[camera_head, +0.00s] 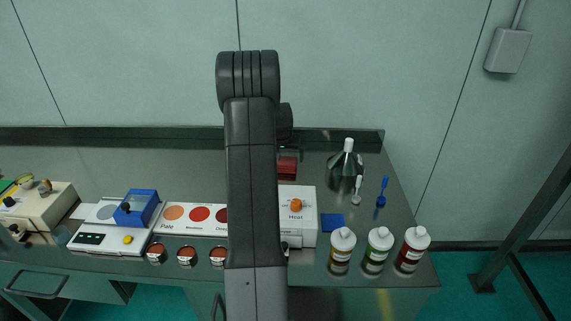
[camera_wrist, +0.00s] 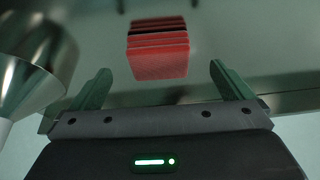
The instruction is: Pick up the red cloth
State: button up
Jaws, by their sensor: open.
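The red cloth (camera_head: 288,166) is a small folded red stack on the metal bench, just right of my arm in the head view. In the wrist view the red cloth (camera_wrist: 158,50) lies ahead of my gripper (camera_wrist: 162,82), roughly centred between its two green fingers. The fingers are spread wide and nothing is between their tips. The cloth shows layered folds with a dark band across it. My arm covers the middle of the bench in the head view, and my gripper's fingers are hidden there.
A metal funnel-shaped vessel (camera_head: 343,168) stands right of the cloth; a shiny cone (camera_wrist: 28,85) is close on the left in the wrist view. A white heater box (camera_head: 299,218), brushes (camera_head: 382,190) and several bottles (camera_head: 378,248) are nearer. The bench's back ledge (camera_head: 340,140) is behind.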

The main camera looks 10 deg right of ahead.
aim_at(285, 163)
jog(key=shift+w+p+x, duration=0.15)
jog(key=shift+p+x, duration=0.45)
jog(key=shift+x, duration=1)
jog(key=shift+w+p+x, duration=0.1)
jog(key=shift+p+x, duration=0.45)
jog(key=shift+x, duration=1.05)
jog(key=shift+d+r, duration=0.1)
jog(key=shift+d, duration=0.05)
jog(key=c, duration=1)
